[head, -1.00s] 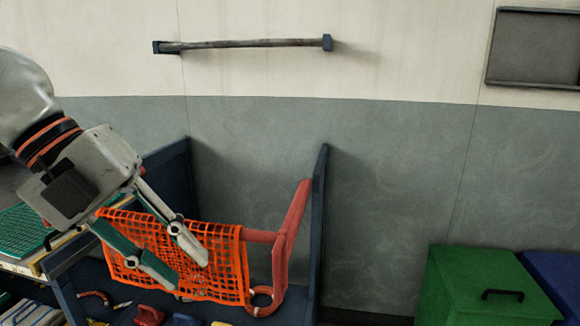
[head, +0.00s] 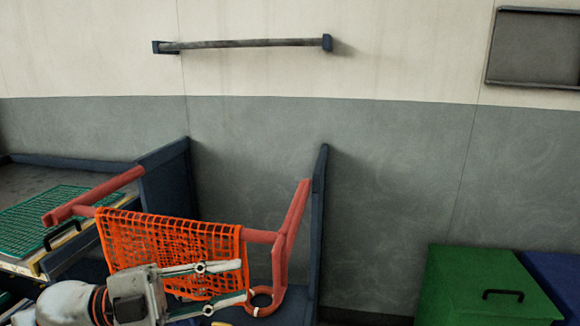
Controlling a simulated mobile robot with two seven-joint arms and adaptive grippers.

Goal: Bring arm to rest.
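My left gripper (head: 244,281) is low in the head view, pointing right, in front of the orange net. The orange net (head: 180,238) hangs draped over a red bar (head: 262,236) between dark blue side panels. The gripper covers the net's lower left part. I cannot tell whether the fingers touch the net. My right gripper is not in view.
A red ring (head: 262,300) sits by the bar's frame, close to the fingertips. A green mat (head: 40,215) lies at the left. A green bin (head: 480,285) stands at the right. A horizontal rail (head: 245,43) is on the wall.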

